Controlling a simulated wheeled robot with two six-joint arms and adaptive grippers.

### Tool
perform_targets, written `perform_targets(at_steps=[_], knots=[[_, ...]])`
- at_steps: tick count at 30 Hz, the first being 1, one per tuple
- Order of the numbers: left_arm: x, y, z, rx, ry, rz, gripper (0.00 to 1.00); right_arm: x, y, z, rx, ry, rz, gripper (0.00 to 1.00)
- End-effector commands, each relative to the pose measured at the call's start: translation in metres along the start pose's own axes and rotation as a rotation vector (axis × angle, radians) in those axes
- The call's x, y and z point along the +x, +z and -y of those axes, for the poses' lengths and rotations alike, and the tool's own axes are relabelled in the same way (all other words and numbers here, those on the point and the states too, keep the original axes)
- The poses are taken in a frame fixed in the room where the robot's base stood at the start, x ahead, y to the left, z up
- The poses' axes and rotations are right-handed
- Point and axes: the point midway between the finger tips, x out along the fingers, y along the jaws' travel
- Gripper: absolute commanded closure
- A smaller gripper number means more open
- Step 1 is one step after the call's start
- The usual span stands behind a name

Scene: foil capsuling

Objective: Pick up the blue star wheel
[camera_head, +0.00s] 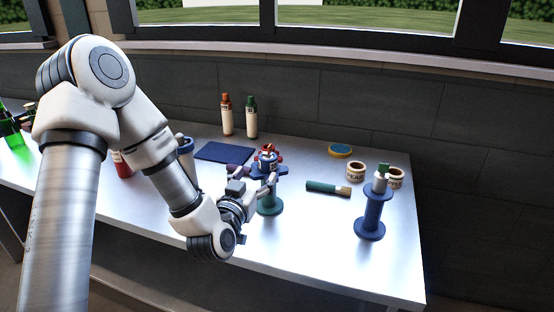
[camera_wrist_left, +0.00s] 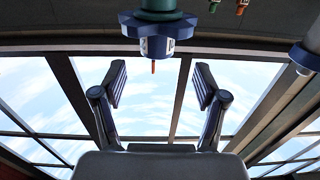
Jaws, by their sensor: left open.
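The blue star wheel (camera_head: 257,171) sits on top of a green spool-shaped stand (camera_head: 269,203) near the middle of the table, with small red and white parts above it. In the left wrist view, the blue wheel (camera_wrist_left: 177,22) shows at the top of the picture, against the green stand, with a white part and a red tip. My left gripper (camera_head: 252,177) is right beside the wheel, and its fingers partly cover it. In the wrist view my left gripper (camera_wrist_left: 158,85) is open, with nothing between its fingers. My right gripper is not in view.
A blue spool-shaped stand (camera_head: 370,215) is to the right. Between the stands lies a green cylinder (camera_head: 322,187). Labelled rolls (camera_head: 355,172), a yellow-rimmed disc (camera_head: 340,151), a dark blue mat (camera_head: 224,152) and two bottles (camera_head: 227,118) are behind. The front right table area is clear.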

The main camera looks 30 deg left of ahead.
Motion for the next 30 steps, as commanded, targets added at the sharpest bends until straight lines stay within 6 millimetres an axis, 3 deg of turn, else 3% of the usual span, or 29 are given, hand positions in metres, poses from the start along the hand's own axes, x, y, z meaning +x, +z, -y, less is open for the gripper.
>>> perform_targets(at_steps=[8, 15, 23, 29, 30], knots=[[0.032, -0.003, -0.001, 0.002, 0.001, -0.001, 0.28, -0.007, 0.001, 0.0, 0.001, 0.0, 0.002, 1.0], [0.072, -0.006, -0.004, 0.002, 0.0, 0.001, 0.28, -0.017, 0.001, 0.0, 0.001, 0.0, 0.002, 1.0], [0.078, -0.005, -0.004, 0.0, 0.001, 0.001, 0.28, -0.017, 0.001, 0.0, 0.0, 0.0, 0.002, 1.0], [0.078, -0.004, -0.004, 0.0, 0.001, 0.001, 0.95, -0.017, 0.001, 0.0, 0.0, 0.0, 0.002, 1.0], [0.078, -0.004, -0.004, 0.0, 0.001, 0.001, 0.96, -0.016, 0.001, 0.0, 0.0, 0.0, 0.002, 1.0]])
